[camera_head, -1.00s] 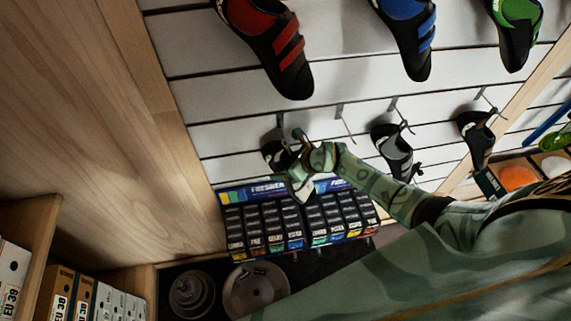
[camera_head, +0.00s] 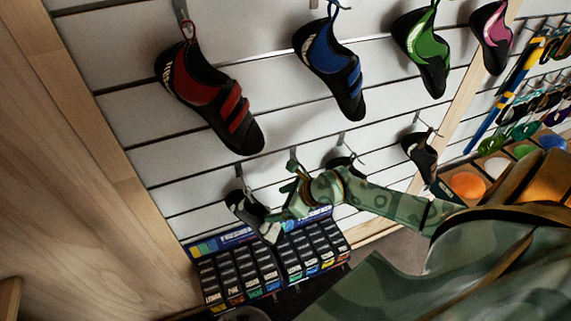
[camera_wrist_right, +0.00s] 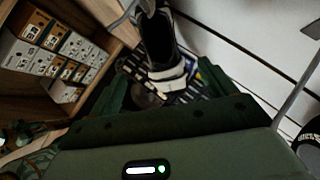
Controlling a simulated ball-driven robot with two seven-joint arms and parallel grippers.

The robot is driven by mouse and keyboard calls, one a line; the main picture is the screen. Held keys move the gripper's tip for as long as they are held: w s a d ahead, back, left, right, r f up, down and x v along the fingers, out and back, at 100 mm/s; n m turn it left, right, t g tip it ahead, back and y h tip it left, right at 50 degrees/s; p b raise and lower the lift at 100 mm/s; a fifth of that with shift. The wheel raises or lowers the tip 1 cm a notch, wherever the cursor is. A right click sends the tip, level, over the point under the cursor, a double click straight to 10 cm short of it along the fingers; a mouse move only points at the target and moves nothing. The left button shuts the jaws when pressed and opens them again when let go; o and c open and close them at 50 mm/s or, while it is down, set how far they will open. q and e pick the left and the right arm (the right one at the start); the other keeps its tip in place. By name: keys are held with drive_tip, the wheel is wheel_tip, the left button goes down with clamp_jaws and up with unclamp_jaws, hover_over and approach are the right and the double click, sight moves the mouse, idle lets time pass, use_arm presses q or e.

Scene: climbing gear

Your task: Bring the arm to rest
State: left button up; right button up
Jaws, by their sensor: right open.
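My right arm comes in from the right in the head view, and its green camouflage gripper (camera_head: 274,212) is in front of the slatted wall. The gripper is open, just right of a small grey and black shoe (camera_head: 238,207) that hangs on a hook. In the right wrist view the green fingers (camera_wrist_right: 165,88) stand apart, and a black and grey shoe (camera_wrist_right: 162,45) hangs beyond them. I cannot tell whether the gripper touches the shoe. The arm partly hides another hanging shoe. My left gripper is not in view.
A display of small boxes (camera_head: 262,268) stands just below the gripper. Red (camera_head: 212,98), blue (camera_head: 333,70) and green (camera_head: 424,50) shoes hang above. Shoe boxes (camera_wrist_right: 58,45) fill a shelf in the wrist view. Bins with coloured items (camera_head: 470,186) are at the right.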

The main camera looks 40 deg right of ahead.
drive_tip(key=s+d+f+m+h+b, duration=0.1)
drive_tip(key=s+f+m+b, duration=0.3)
drive_tip(key=f+m, duration=0.55)
drive_tip(key=s+f+m+h+b, duration=0.1)
drive_tip(key=s+f+m, duration=0.6)
drive_tip(key=f, duration=0.4)
drive_tip(key=s+d+f+m+h+b, duration=0.1)
drive_tip(key=s+f+m+h+b, duration=0.3)
drive_tip(key=f+m, duration=0.6)
drive_tip(key=s+a+f+m+g, duration=0.2)
drive_tip(key=s+f+m, duration=0.2)
drive_tip(key=s, duration=0.4)
drive_tip(key=s+a+f+m+g+b, duration=0.1)
drive_tip(key=s+f+m, duration=0.3)
drive_tip(key=s, duration=0.5)
drive_tip(key=s+a+f+m+g+y+b, duration=0.1)
drive_tip(key=s+a+f+m+g, duration=0.2)
drive_tip(key=s, duration=0.5)
drive_tip(key=shift+s+a+f+m+g, duration=0.15)
drive_tip(key=shift+s+f+m+g, duration=0.2)
drive_tip(key=shift+f+m, duration=0.4)
drive_tip(key=shift+w, duration=0.1)
